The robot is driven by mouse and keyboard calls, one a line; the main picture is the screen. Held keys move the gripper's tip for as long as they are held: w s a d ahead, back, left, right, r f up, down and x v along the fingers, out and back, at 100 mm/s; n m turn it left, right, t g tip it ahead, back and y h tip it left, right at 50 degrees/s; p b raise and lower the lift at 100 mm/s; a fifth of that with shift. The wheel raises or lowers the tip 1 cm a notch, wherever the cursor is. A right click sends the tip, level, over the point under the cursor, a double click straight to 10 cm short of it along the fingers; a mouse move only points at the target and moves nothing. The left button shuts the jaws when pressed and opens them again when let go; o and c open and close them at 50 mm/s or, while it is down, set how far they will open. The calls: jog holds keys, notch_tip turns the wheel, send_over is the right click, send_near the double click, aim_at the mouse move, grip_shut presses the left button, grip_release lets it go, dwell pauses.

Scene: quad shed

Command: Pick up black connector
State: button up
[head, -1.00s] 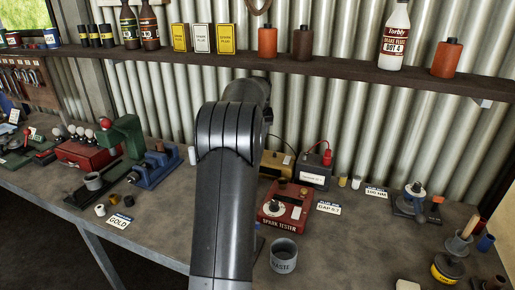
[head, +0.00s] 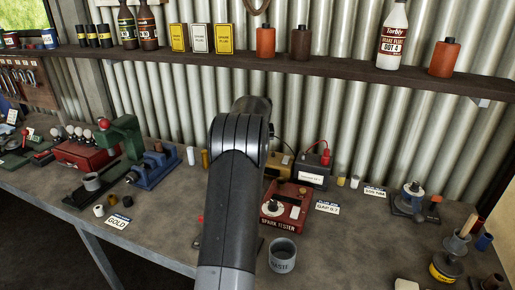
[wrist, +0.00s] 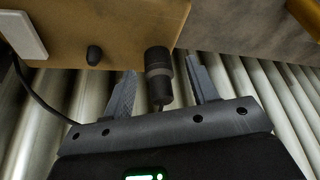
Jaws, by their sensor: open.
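The black connector (wrist: 158,73) shows in the wrist view as a dark cylinder with a lighter grey band, at the edge of a tan box (wrist: 120,28). My gripper (wrist: 162,80) is open, with one finger on each side of the connector. No finger visibly closes on it. A thin cable runs from the connector's lower end toward my gripper. In the head view my arm hides the gripper and the connector, and only part of the tan box (head: 280,165) shows.
A smaller black knob (wrist: 94,55) sits on the tan box. In the head view, a battery with a red clamp (head: 314,174), a red spark tester (head: 287,202) and a grey waste cup (head: 282,254) stand right of my arm. The corrugated wall (head: 345,125) is close behind.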

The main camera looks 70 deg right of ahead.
jog(key=shift+c, duration=0.5)
jog(key=c, duration=1)
jog(key=shift+o, duration=0.2)
jog(key=shift+r, duration=0.1)
jog(key=shift+r, duration=0.6)
notch_tip(320, 180, up, 2)
jog(key=shift+r, duration=0.25)
jog(key=s+a, duration=0.4)
jog(key=a, duration=0.4)
jog(key=s+a, duration=0.4)
jog(key=a, duration=0.4)
jog(key=shift+f, duration=0.2)
